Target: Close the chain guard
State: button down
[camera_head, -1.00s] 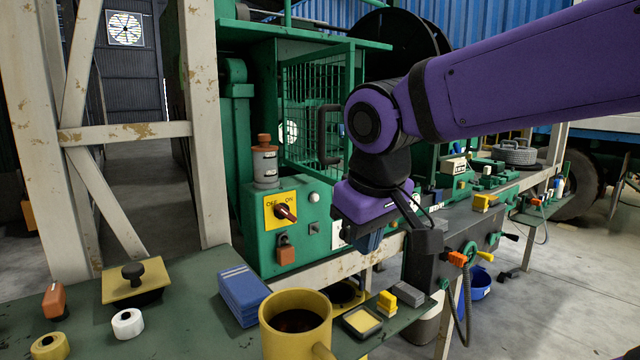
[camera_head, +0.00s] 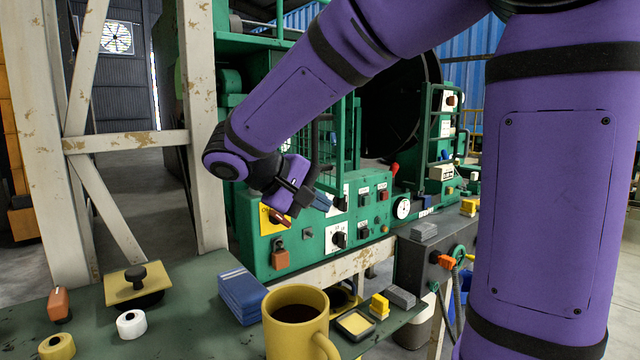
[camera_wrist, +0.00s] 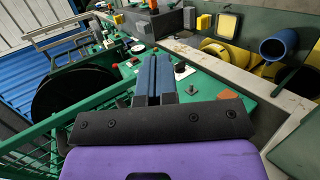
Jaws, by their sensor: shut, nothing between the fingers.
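The chain guard, a green frame with wire mesh (camera_head: 351,135), stands on the green machine behind my arm. My forearm and wrist hide much of it, and I cannot tell how far open it is. Its green bars and mesh also show at the left of the wrist view (camera_wrist: 62,117). My gripper (camera_head: 322,202) is in front of the machine's control panel, below and in front of the guard. In the wrist view its blue fingers (camera_wrist: 156,60) are together and empty, to the right of the guard's mesh.
The control panel has a yellow switch plate (camera_head: 268,222), knobs and an orange padlock (camera_head: 280,255). A yellow mug (camera_head: 296,330), blue block (camera_head: 242,292) and small items stand on the front bench. A large black reel (camera_head: 400,100) is behind the machine.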

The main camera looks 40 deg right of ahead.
aim_at(329, 181)
jog(key=w+a+h, duration=0.6)
jog(key=w+h, duration=0.1)
jog(key=w, duration=0.5)
jog(key=shift+m+t, duration=0.3)
jog(key=shift+t, duration=0.1)
jog(key=d, duration=0.9)
jog(key=s+d, duration=0.1)
jog(key=d, duration=0.4)
jog(key=shift+d+r, duration=0.1)
jog(key=shift+d, duration=0.1)
